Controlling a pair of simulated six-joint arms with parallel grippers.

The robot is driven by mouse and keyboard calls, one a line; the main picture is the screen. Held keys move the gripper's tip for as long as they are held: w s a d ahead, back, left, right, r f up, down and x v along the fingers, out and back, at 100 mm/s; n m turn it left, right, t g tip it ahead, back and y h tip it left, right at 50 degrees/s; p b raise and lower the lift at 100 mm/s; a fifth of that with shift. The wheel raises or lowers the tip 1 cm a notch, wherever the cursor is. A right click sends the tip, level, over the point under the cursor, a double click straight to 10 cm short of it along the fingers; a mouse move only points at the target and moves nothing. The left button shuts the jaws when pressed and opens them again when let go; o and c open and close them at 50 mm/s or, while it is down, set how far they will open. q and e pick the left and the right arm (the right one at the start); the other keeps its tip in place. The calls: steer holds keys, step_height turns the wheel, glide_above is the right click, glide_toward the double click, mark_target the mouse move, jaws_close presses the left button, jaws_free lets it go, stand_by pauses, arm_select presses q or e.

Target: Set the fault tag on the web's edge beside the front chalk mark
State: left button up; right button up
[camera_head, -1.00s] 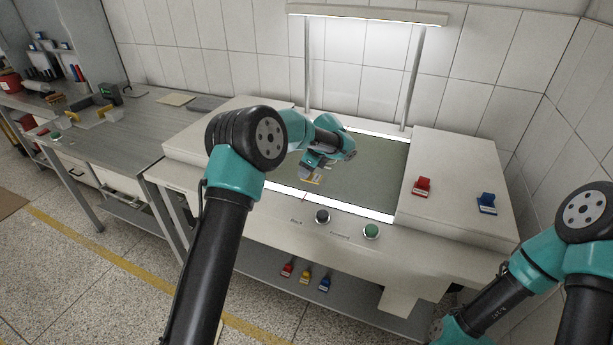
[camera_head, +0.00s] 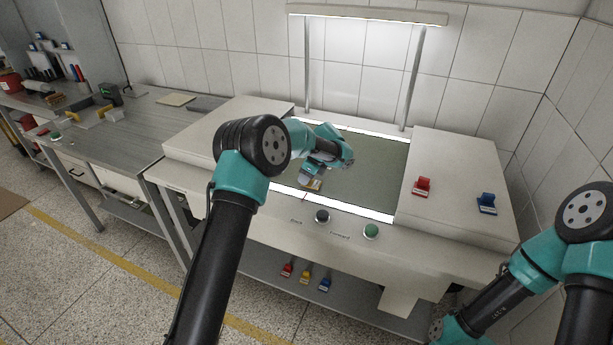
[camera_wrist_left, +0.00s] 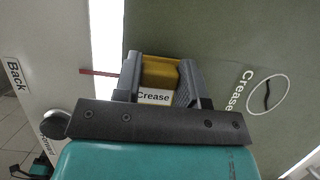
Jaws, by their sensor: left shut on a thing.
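My left gripper (camera_head: 312,185) is shut on a yellow fault tag (camera_wrist_left: 160,72) with a white label reading "Crease". It holds the tag over the front edge of the grey-green web (camera_head: 370,165), by the bright front strip (camera_head: 350,206). In the left wrist view, a thin red mark (camera_wrist_left: 98,72) crosses that strip and ends close beside the left finger, roughly level with the tag. Whether the tag touches the web is unclear. A circled dark squiggle (camera_wrist_left: 267,95) marked "Crease" lies on the web, right of the tag. My right gripper is out of view.
A red tag (camera_head: 422,186) and a blue tag (camera_head: 487,203) stand on the right panel. A black button (camera_head: 322,216) and a green button (camera_head: 371,231) sit on the front ledge. Lamp posts (camera_head: 413,80) rise behind. The web's right side is clear.

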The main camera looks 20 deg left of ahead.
mark_target(318, 185)
arm_select(q)
steer(key=shift+f, duration=0.1)
steer(key=o, duration=0.9)
steer(key=v, duration=1.2)
